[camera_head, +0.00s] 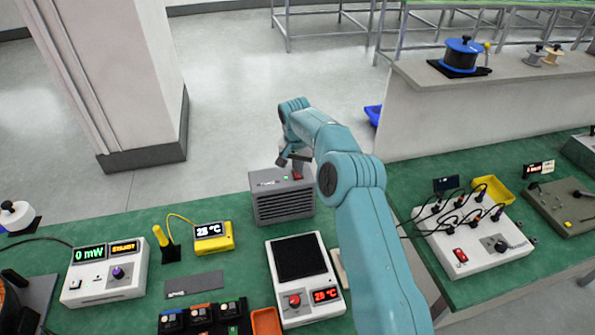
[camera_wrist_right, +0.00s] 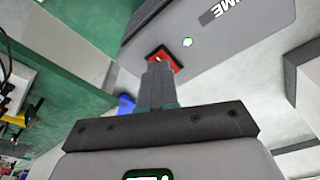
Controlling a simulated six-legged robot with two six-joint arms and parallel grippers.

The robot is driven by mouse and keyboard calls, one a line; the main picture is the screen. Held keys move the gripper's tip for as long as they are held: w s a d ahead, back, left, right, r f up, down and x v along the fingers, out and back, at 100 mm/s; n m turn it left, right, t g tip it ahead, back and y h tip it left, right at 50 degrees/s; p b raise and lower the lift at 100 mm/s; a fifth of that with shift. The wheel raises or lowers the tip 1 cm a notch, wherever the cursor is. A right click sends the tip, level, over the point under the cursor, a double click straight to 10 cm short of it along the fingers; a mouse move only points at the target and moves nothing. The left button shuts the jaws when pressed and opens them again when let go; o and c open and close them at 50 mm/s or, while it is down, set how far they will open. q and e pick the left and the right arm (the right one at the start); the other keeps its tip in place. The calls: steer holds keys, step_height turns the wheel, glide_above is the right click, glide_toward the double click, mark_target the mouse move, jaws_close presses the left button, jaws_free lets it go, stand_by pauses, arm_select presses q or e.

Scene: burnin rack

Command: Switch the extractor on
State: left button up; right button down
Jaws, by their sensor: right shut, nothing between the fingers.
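The extractor is a grey box with a slatted front (camera_head: 283,206), standing at the back edge of the green bench. Its sloped top carries a label, a small lit green lamp (camera_head: 286,178) and a red rocker switch (camera_head: 298,177). In the right wrist view the red switch (camera_wrist_right: 164,58) and the bright green lamp (camera_wrist_right: 187,42) show beside the label. My right gripper (camera_wrist_right: 158,68) is shut and empty, its fingertips at the red switch and covering part of it. I cannot tell whether they press it. My left gripper is out of view.
A hot plate (camera_head: 303,307) with a red knob stands in front of the extractor. A yellow thermometer box (camera_head: 215,243) and a power meter (camera_head: 105,280) are to the left. A white unit with cables (camera_head: 470,244) is at right. A pillar (camera_head: 140,80) rises behind.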

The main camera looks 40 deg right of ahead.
step_height(320, 180, up, 4)
steer(key=p, duration=0.3)
steer(key=shift+r, duration=1.05)
